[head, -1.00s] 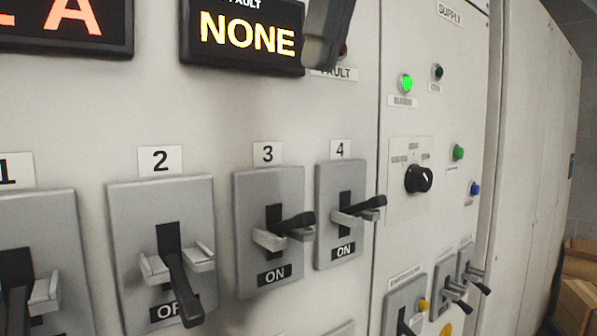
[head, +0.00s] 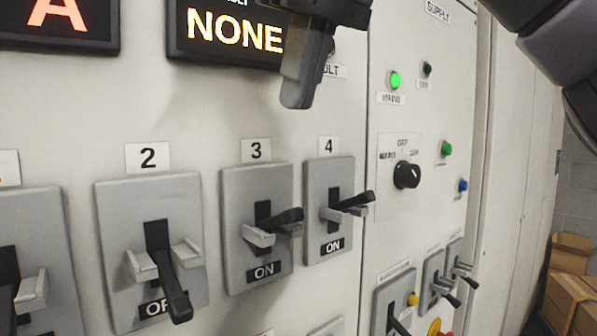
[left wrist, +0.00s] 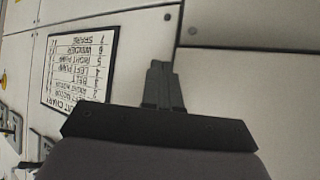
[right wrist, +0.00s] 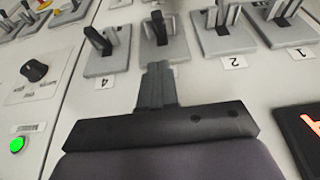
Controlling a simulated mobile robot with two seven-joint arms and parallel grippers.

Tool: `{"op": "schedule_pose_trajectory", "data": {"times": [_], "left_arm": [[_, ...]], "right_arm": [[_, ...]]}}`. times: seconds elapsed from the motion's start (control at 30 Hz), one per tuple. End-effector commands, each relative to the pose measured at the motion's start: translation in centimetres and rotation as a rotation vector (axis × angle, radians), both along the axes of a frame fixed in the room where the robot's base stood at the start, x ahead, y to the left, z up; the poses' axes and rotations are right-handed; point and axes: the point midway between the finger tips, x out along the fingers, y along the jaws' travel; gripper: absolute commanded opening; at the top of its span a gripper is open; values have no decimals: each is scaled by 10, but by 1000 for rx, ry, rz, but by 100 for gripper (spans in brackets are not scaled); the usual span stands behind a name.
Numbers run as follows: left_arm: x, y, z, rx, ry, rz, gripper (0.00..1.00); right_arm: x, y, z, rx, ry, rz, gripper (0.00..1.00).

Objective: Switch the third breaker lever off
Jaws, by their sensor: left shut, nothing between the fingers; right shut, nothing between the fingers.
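The third breaker (head: 236,200) is a grey plate labelled 3, with its black lever (head: 288,216) sticking out and ON showing below. My right gripper (head: 297,98) is shut and empty, above breaker 3 and apart from it, in front of the panel below the NONE display. In the right wrist view, upside down, its fingertips (right wrist: 158,68) point towards breaker 3 and its lever (right wrist: 159,27); the gripper hides the number 3 label. My left gripper (left wrist: 162,68) is shut and empty, in front of pale panels, and is not in the head view.
Breaker 2 (head: 111,200) has its lever down and OFF partly showing. Breaker 4 (head: 314,180) is close on the right, showing ON. A rotary knob (head: 407,175) and lamps are further right. A chart (left wrist: 92,60) is in the left wrist view.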

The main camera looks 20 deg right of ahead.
Motion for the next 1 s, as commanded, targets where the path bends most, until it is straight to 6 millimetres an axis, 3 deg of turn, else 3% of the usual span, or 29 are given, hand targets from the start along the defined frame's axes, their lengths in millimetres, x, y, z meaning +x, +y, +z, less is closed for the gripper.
{"op": "schedule_pose_trajectory", "data": {"times": [0.47,1.0], "left_arm": [[1,0,0,0,-1,0,0],[1,0,1,-1,-3,0,0]], "right_arm": [[19,6,-59,3,-1,0,0],[3,1,-91,3,-3,-1,0]]}}
